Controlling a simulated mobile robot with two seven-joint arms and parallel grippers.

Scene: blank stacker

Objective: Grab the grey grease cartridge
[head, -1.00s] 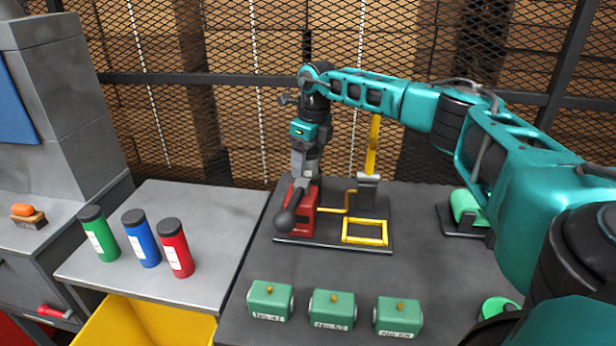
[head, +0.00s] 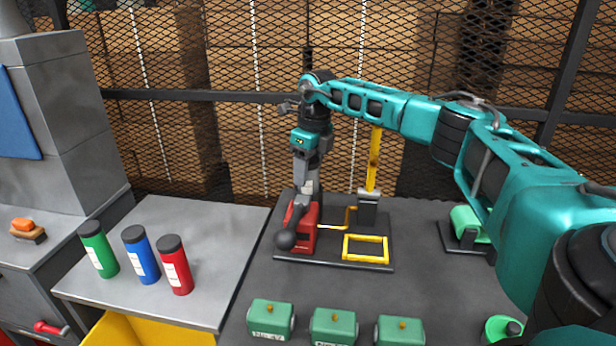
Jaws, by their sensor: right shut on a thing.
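I see no grey grease cartridge in the head view. Three cartridges with black caps stand upright on the grey side table: a green one (head: 100,252), a blue one (head: 142,258) and a red one (head: 175,268). My right gripper (head: 305,190) points down at the red press-like device (head: 304,236). It is shut on the dark lever with a black ball knob (head: 285,240); the fingertips are small and partly hidden here. My left gripper is out of view.
Several green blocks, three of them at the front (head: 270,318), sit on the dark bench (head: 420,285). A yellow frame (head: 366,250) and yellow post stand beside the device. A yellow bin (head: 150,330) is below the side table (head: 215,240). Mesh fencing closes the back.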

